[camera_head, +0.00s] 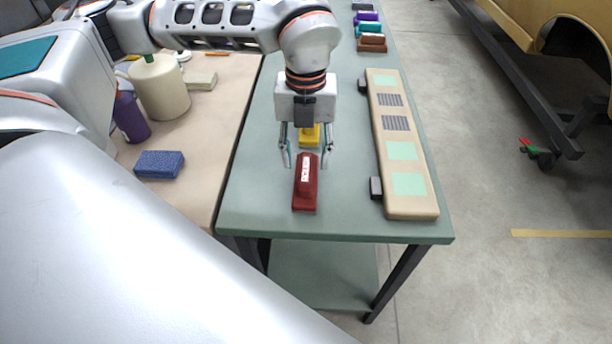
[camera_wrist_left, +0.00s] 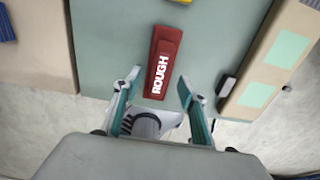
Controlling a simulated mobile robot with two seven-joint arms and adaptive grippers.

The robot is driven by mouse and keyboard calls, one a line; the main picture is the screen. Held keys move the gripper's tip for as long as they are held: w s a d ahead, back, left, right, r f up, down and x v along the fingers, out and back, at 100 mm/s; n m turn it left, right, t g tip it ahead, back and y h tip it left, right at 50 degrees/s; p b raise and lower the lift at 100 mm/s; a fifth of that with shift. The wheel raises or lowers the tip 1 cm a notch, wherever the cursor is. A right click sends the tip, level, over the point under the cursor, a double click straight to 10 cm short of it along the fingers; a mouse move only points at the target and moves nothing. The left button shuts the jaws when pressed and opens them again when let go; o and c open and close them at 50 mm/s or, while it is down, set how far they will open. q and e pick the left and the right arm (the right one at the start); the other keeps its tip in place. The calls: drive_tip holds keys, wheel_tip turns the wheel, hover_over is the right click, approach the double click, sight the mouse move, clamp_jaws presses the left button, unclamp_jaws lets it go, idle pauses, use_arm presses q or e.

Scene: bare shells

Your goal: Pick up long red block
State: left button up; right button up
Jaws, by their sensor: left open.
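The long red block (camera_head: 305,186) lies on the green table (camera_head: 245,200) near its front edge. It has a white label, which reads "ROUGH" in the left wrist view, where the block (camera_wrist_left: 163,62) lies ahead of and between the fingers. My left gripper (camera_head: 306,160) points down over the far end of the block in the head view. Its fingers are open, one on each side, and nothing is held; the left wrist view shows the same open fingers (camera_wrist_left: 158,88). Whether the fingers touch the block is not clear. My right gripper is not in view.
A yellow block (camera_head: 309,136) lies just behind the red block. A long tan board (camera_head: 410,180) with green and striped patches runs along the right side. A blue sponge (camera_head: 159,164), a purple bottle (camera_head: 131,118) and a cream container (camera_head: 160,88) are on the left table.

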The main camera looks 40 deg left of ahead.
sight(306, 169)
use_arm(q)
wheel_tip(306, 169, down, 4)
drive_tip(key=shift+s+r, duration=0.1)
drive_tip(key=shift+r, duration=0.1)
drive_tip(key=shift+f, duration=0.25)
drive_tip(key=shift+c, duration=0.8)
clamp_jaws()
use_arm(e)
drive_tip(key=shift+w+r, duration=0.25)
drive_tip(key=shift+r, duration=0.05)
use_arm(q)
drive_tip(key=shift+r, duration=0.1)
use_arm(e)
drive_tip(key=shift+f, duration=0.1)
use_arm(q)
drive_tip(key=shift+r, duration=0.55)
wheel_tip(306, 169, up, 19)
drive_tip(key=p, duration=0.1)
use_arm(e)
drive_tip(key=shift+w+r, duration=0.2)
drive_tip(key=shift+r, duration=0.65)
use_arm(q)
drive_tip(key=shift+f, duration=0.1)
